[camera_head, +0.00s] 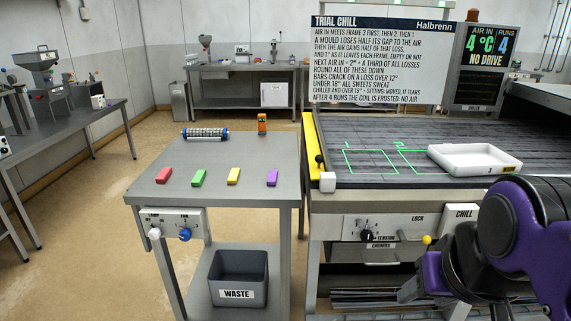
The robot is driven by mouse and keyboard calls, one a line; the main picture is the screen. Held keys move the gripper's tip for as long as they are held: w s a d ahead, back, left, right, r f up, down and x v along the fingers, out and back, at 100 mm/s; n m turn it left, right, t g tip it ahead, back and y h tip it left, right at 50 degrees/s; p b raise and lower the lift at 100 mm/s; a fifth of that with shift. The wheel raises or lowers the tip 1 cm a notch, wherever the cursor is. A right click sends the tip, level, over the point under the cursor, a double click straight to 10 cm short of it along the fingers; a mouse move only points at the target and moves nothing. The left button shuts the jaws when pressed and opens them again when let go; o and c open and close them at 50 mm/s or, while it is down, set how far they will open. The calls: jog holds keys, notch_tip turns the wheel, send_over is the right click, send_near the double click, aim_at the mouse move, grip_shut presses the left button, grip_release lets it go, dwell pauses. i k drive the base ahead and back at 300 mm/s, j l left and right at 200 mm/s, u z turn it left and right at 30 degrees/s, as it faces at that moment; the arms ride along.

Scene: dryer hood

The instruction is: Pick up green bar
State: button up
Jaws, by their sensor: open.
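The green bar (199,178) lies flat on the grey side table, between a red bar (164,175) on its left and a yellow bar (233,176) on its right. A purple bar (272,177) lies farther right in the same row. The bars are apart from each other, and nothing covers the green one. My gripper (410,290) is at the lower right, in front of the machine and well away from the bars. It is open, but its fingers are dark and hard to make out against the machine.
The side table (150,197) also holds a striped roller (205,134) and an orange device (262,124) at the back. A waste bin (238,278) stands on its lower shelf. The machine, with a white tray (474,159) on its slatted bed, adjoins on the right.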

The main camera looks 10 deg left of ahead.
aim_at(200, 175)
jog(key=j+z, duration=0.15)
jog(key=j, duration=2.45)
